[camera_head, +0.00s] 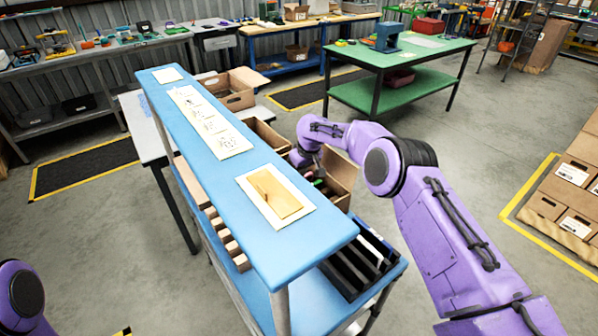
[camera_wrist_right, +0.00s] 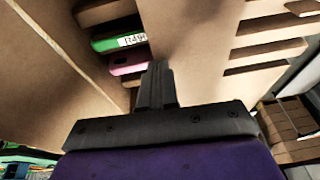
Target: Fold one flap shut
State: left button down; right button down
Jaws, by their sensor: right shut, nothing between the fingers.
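An open brown carton (camera_head: 342,178) stands beside the blue bench on its right side, with a flap raised. My right gripper is at this carton, partly hidden behind my own arm in the head view. In the right wrist view my right gripper (camera_wrist_right: 156,82) is shut and empty, its fingertips in front of a brown cardboard panel (camera_wrist_right: 195,50). I cannot tell whether they touch it. A green item (camera_wrist_right: 118,42) with a white label and a pink item (camera_wrist_right: 128,64) show in the gap left of the fingers. My left gripper is out of view.
Two more open cartons, a middle one (camera_head: 268,136) and a far one (camera_head: 232,88), stand along the bench. The raised blue shelf (camera_head: 222,170) carries papers and a wooden board (camera_head: 275,193). A black slotted rack (camera_head: 358,265) sits at the near end.

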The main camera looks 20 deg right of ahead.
jog(key=shift+r+p, duration=0.6)
jog(key=shift+r, duration=0.4)
jog(key=w+v, duration=0.1)
jog(key=v, duration=1.2)
jog(key=shift+r, duration=0.25)
